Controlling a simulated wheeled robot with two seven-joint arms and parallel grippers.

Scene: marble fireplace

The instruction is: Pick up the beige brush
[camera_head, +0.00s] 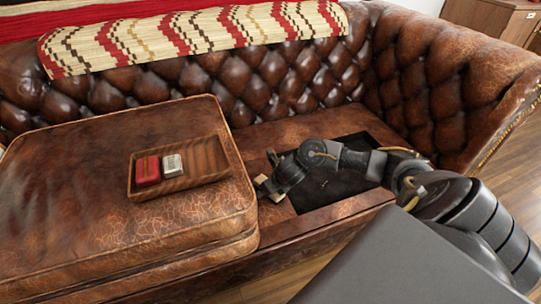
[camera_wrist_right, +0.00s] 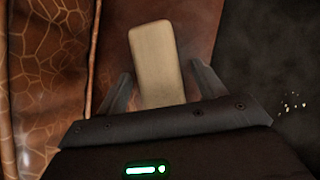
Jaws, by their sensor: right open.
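The beige brush (camera_wrist_right: 157,55) is a pale, flat block with rounded corners in the right wrist view. It lies on the brown leather seat, and its near end reaches between the fingers of my right gripper (camera_wrist_right: 161,84). The fingers are open, with a gap visible on each side of the brush. In the head view my right gripper (camera_head: 268,184) is low over the seat, beside the large leather cushion, and largely hides the brush. I cannot tell whether the fingers reach down around its sides. My left gripper is not in view.
A wooden tray (camera_head: 209,157) on the leather cushion (camera_head: 85,215) holds a red block (camera_head: 148,171) and a grey-white block (camera_head: 172,166). The cushion's edge rises close left of my right gripper. A black rectangular patch (camera_head: 318,187) lies on the seat under my right arm.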

